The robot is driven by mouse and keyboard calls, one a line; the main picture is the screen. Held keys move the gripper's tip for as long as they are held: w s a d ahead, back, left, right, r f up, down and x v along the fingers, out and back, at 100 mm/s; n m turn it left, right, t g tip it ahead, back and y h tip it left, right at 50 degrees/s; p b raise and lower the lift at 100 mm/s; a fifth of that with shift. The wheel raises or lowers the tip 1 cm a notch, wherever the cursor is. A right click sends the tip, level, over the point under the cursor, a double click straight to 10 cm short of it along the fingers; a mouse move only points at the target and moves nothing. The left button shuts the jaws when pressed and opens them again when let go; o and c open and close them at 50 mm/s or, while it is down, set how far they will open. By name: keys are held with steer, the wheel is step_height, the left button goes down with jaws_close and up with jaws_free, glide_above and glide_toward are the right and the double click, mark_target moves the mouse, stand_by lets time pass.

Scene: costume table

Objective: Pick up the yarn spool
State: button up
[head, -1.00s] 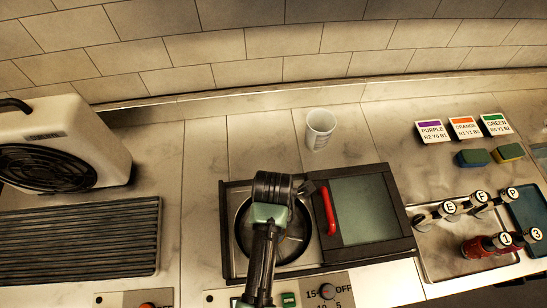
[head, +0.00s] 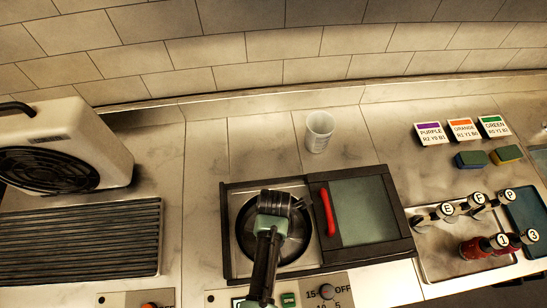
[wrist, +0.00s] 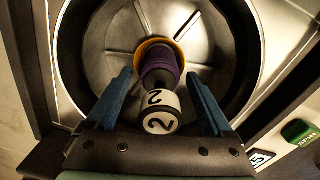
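The yarn spool (wrist: 160,72) shows in the wrist view with purple yarn, a yellow-orange rim at its far end and a white cap marked 2 at its near end. It is inside the round metal basin (wrist: 110,32). My gripper (wrist: 158,76) is open, with one blue finger on each side of the spool and visible gaps between fingers and spool. In the head view my arm covers the middle of the basin (head: 240,218) and hides the spool.
A lid with a green window (head: 362,212) and a red handle (head: 328,212) stands right of the basin. A white cup (head: 319,132) is behind it. A tray (head: 440,262) with several labelled spools is at right. A fan heater (head: 95,130) is at left.

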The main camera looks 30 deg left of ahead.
jaws_close()
steer(key=shift+r, duration=0.1)
stand_by(0.3)
